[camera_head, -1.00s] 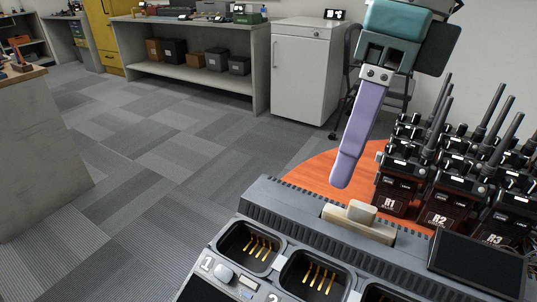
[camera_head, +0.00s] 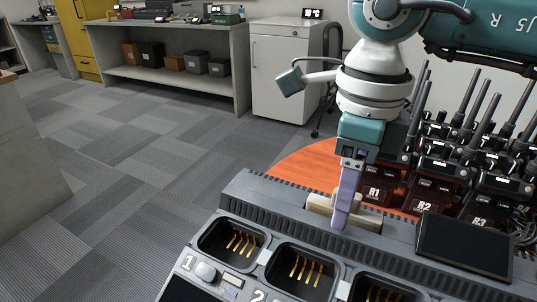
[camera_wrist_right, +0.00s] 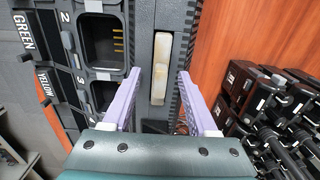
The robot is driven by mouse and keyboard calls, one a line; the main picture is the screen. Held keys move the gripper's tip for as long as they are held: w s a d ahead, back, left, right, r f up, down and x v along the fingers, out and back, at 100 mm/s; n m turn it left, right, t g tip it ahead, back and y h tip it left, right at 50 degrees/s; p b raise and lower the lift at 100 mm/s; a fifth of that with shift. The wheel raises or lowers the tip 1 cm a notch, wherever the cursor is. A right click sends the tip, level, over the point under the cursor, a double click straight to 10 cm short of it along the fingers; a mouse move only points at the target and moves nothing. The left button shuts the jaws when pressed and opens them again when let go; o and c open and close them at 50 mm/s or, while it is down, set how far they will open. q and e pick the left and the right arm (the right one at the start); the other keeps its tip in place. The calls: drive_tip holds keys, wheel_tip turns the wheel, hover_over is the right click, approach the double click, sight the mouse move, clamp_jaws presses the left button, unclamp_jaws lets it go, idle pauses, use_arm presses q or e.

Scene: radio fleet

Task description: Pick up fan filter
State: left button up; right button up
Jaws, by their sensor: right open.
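The fan filter (camera_head: 318,203) is a small cream block with a raised grip, set in a slot on the back ridge of the dark grey charger (camera_head: 240,192). In the right wrist view the fan filter (camera_wrist_right: 161,66) lies upright in the picture between my two lilac fingers. My right gripper (camera_head: 343,222) is open, pointing down close over the ridge, and its finger hides part of the fan filter in the head view. In the right wrist view my right gripper (camera_wrist_right: 159,74) has a finger on either side of the ridge, with gaps to the filter. My left gripper is not in view.
Several handheld radios (camera_head: 424,190) with upright antennas stand on the orange surface (camera_head: 310,162) behind the charger. A dark screen (camera_head: 466,243) sits at the charger's right. A white cabinet (camera_head: 283,75) and a shelf bench (camera_head: 175,70) stand farther back across the carpet.

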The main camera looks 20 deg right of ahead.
clamp_jaws()
idle(0.4)
